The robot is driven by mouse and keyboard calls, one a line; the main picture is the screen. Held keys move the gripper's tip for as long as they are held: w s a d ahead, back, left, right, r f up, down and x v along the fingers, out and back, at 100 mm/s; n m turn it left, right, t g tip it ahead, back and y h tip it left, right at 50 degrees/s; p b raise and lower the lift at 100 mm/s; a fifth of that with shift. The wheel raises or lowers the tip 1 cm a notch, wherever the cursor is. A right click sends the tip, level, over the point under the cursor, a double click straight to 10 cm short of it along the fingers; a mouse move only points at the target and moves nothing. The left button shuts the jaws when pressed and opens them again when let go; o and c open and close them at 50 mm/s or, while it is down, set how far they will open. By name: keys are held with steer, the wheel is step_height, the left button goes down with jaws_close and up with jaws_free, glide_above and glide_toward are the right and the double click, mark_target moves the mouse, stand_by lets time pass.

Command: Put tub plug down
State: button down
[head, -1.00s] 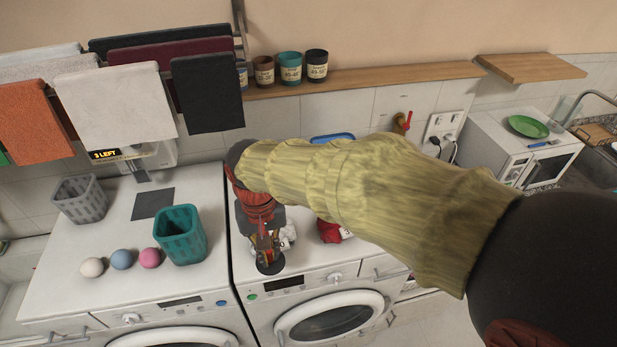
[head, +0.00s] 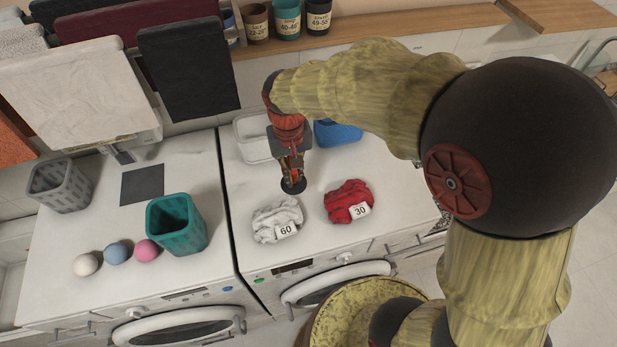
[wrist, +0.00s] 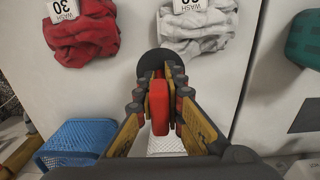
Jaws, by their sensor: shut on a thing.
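My gripper (head: 292,170) points down over the right washing machine's top, behind the white and red laundry piles. It is shut on the tub plug, a flat black disc (head: 294,186) below the fingertips. In the wrist view the round black plug (wrist: 152,62) shows just past the fingers, with a red part (wrist: 159,108) between them. I cannot tell whether the disc touches the machine top.
A white pile (head: 275,218) tagged 60 and a red pile (head: 346,198) tagged 30 lie in front. A white basket (head: 250,150) and blue basket (head: 340,133) stand behind. The left machine holds a teal basket (head: 180,240), a grey basket (head: 62,188), a dark mat (head: 142,184) and three balls (head: 116,254).

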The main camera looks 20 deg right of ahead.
steer(key=d+f, duration=0.1)
steer(key=w+d+f, duration=0.1)
steer(key=f, duration=0.1)
steer(key=d+f, duration=0.2)
steer(key=shift+w+d+f+p, duration=0.1)
steer(key=shift+w+f+p, duration=0.1)
steer(key=shift+w+p, duration=0.2)
steer(key=shift+d+f, duration=0.15)
steer(key=shift+f, duration=1.6)
steer(key=shift+w+f, duration=0.1)
steer(key=shift+f, duration=0.1)
steer(key=c, duration=2)
jaws_free()
steer(key=shift+o, duration=0.5)
steer(key=shift+r, duration=0.15)
